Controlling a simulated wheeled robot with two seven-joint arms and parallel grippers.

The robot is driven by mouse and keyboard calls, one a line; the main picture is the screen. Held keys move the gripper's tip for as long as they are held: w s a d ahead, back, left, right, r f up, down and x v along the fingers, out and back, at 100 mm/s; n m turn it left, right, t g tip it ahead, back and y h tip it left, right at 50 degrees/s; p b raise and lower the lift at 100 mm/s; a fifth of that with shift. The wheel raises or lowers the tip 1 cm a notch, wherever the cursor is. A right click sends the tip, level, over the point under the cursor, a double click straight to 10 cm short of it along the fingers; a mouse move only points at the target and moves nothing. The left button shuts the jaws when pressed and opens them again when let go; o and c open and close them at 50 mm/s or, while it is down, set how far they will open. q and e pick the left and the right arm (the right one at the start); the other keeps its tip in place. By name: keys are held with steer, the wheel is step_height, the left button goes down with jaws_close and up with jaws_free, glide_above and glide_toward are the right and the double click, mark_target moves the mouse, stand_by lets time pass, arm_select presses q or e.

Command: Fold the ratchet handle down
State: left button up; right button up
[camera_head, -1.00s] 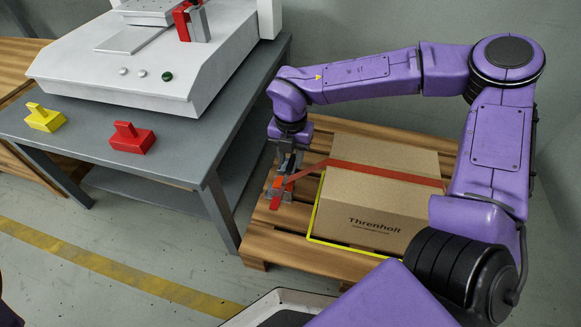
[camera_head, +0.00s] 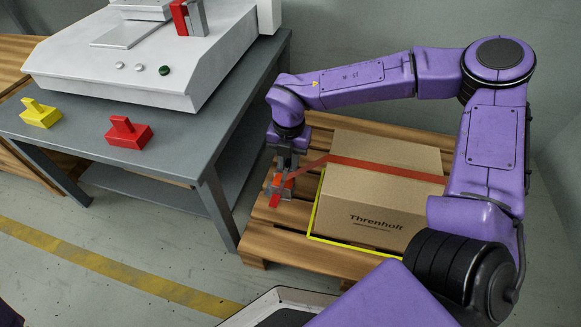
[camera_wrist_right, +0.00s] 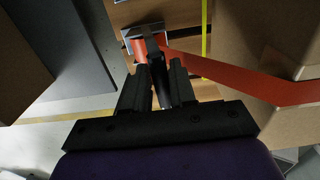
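An orange-red strap (camera_head: 385,170) runs over the cardboard box (camera_head: 360,213) to a metal ratchet (camera_head: 279,187) low on the box's left side. The ratchet also shows in the right wrist view (camera_wrist_right: 146,34), where its handle (camera_wrist_right: 151,50) points towards my right gripper (camera_wrist_right: 160,64). My right gripper, also in the head view (camera_head: 285,166), points down over the ratchet. Its two fingers stand on either side of the handle, a narrow gap apart. Whether they press on it cannot be made out. My left gripper is not in view.
The box stands on a wooden pallet (camera_head: 262,242) with a yellow outline around its base. A grey table (camera_head: 75,150) on the left bears a white machine (camera_head: 150,75), a yellow block (camera_head: 40,114) and a red block (camera_head: 128,135). Floor in front is clear.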

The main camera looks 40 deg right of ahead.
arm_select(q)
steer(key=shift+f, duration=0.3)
arm_select(e)
steer(key=shift+w+a+r, duration=0.1)
steer(key=shift+w+a, duration=0.85)
steer(key=shift+w, duration=0.2)
arm_select(q)
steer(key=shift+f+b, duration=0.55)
steer(key=shift+b, duration=0.15)
arm_select(e)
steer(key=shift+w+a+f+t+y, duration=0.15)
steer(key=shift+w+a+f+t, duration=0.05)
steer(key=shift+w+a, duration=0.4)
steer(key=shift+w+a+f+t+y, duration=0.15)
steer(key=shift+w+a+t, duration=0.05)
steer(key=shift+w+a, duration=0.3)
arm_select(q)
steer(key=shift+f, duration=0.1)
arm_select(e)
steer(key=shift+w+f, duration=0.1)
